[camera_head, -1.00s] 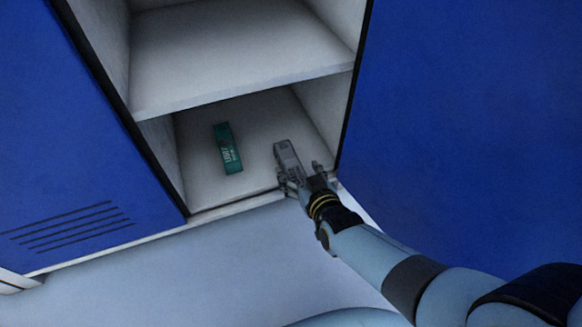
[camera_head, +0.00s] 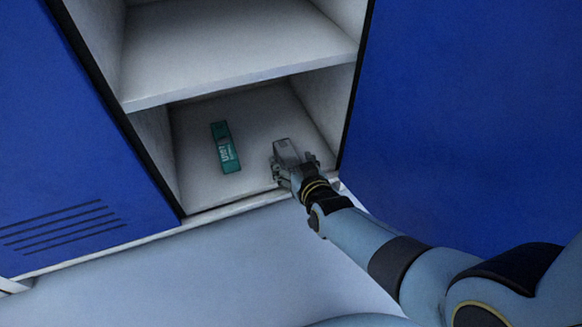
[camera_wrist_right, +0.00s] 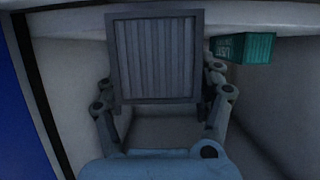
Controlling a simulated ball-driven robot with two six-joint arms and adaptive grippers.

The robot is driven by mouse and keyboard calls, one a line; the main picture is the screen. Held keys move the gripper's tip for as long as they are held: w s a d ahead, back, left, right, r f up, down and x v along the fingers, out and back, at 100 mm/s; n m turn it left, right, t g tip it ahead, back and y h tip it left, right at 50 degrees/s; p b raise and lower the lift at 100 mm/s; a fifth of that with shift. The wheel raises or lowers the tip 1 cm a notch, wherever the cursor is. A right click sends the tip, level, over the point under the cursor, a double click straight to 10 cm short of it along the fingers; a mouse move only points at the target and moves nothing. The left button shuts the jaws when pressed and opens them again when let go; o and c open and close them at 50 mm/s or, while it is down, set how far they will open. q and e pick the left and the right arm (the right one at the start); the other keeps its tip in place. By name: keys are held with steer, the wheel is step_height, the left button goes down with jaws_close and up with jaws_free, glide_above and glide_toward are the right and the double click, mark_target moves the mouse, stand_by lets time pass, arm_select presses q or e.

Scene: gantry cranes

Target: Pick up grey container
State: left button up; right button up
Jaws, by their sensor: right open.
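The grey container (camera_head: 287,152) stands on the bottom shelf of the blue cabinet, near its front right. In the right wrist view its ribbed grey end (camera_wrist_right: 156,58) faces the camera. My right gripper (camera_head: 291,167) is open, with its fingers around the near end of the container. In the right wrist view the fingers of my right gripper (camera_wrist_right: 160,100) lie one on each side of it, and I cannot tell whether they touch it. My left gripper is not in view.
A teal container (camera_head: 225,147) lies on the same shelf to the left, also seen in the right wrist view (camera_wrist_right: 244,47). An upper shelf (camera_head: 240,85) is above. Blue cabinet panels (camera_head: 465,130) flank the opening. The shelf between the two containers is clear.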

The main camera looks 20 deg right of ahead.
steer(key=shift+c, duration=0.4)
steer(key=c, duration=1.3)
steer(key=shift+r, duration=0.15)
